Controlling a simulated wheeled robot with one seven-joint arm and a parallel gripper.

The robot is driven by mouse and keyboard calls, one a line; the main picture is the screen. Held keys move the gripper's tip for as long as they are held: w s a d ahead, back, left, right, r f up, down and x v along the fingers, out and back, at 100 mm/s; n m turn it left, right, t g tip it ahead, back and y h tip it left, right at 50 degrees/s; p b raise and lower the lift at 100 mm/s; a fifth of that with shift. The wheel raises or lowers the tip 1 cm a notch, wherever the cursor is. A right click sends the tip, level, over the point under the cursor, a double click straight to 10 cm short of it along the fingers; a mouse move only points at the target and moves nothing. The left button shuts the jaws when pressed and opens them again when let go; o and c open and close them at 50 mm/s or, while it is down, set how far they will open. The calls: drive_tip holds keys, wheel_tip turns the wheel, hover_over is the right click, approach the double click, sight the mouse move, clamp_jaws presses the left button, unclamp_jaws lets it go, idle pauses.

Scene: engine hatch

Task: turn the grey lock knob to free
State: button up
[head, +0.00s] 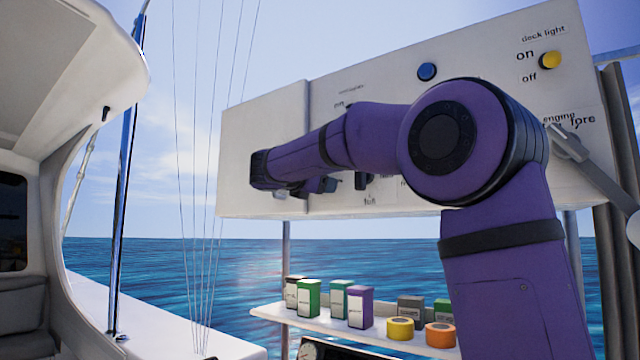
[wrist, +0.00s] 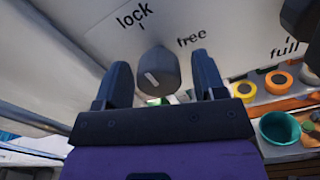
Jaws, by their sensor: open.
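The grey lock knob (wrist: 160,70) stands out from the white panel (wrist: 235,25) in the wrist view. Its white mark tilts to the upper left, roughly toward the "lock" label; the "free" label is to the upper right. My gripper (wrist: 161,62) is open, with one dark finger on each side of the knob. A small gap shows between each finger and the knob, and I cannot see any contact. In the head view my gripper (head: 325,185) is at the panel, partly behind my purple arm. I cannot make out the lock knob there.
Another dark knob (wrist: 302,18) is at the upper right, near the "full" label. A shelf (head: 340,327) below the panel holds boxes, a yellow roll (head: 400,328) and an orange roll (head: 440,335). A teal cup (wrist: 279,128) is at the lower right of the wrist view.

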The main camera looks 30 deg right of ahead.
drive_tip(key=shift+d, duration=0.15)
drive_tip(key=c, duration=0.9)
